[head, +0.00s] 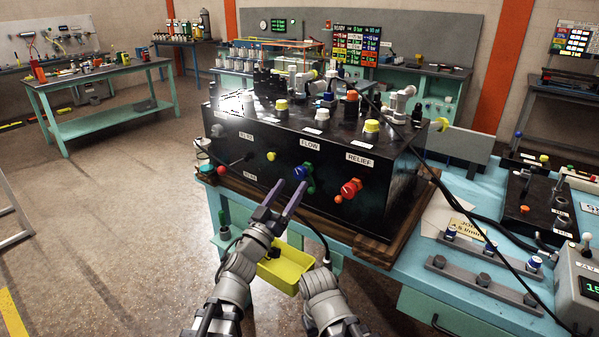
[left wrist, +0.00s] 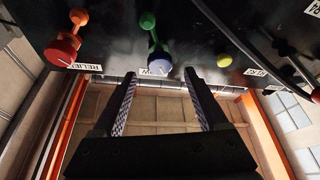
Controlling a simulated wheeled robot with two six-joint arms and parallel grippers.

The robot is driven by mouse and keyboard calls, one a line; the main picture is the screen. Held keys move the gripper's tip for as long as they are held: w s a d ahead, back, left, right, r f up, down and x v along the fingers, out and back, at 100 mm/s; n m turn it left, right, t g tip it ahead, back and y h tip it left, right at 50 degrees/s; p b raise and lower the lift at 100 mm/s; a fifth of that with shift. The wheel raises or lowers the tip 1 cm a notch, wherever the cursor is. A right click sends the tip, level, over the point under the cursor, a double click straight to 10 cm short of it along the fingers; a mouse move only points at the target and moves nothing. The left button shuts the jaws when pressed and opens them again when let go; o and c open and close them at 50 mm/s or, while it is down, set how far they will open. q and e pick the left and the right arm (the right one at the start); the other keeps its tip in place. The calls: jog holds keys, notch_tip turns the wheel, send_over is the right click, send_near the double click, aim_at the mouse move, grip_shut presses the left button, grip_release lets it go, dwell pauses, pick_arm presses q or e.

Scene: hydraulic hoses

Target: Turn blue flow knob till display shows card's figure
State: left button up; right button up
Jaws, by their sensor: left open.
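The blue flow knob (head: 301,172) is on the front of a black hydraulic block (head: 235,150), below the FLOW label. In the left wrist view the blue knob (left wrist: 159,61) shows upside down, just beyond and between the fingertips. My left gripper (head: 287,197) is open and empty, pointing at the knob; its fingers also show in the left wrist view (left wrist: 159,80). No contact is visible. A card (head: 466,232) on the bench at right reads about 4.5 l/min. A display box (head: 577,284) with green digits is cut off by the right edge, so its figure is unclear.
A red RELIEF knob (head: 350,188) is right of the blue one. A green lever (left wrist: 150,25) sits close to the blue knob. A yellow knob (left wrist: 224,60) is on the other side. A yellow bin (head: 287,270) hangs below. Dark hoses cross the bench at right.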

aim_at(298, 175)
pick_arm(q)
jog(key=p+x, duration=0.1)
jog(key=x, duration=0.5)
jog(key=shift+p, duration=0.4)
grip_shut()
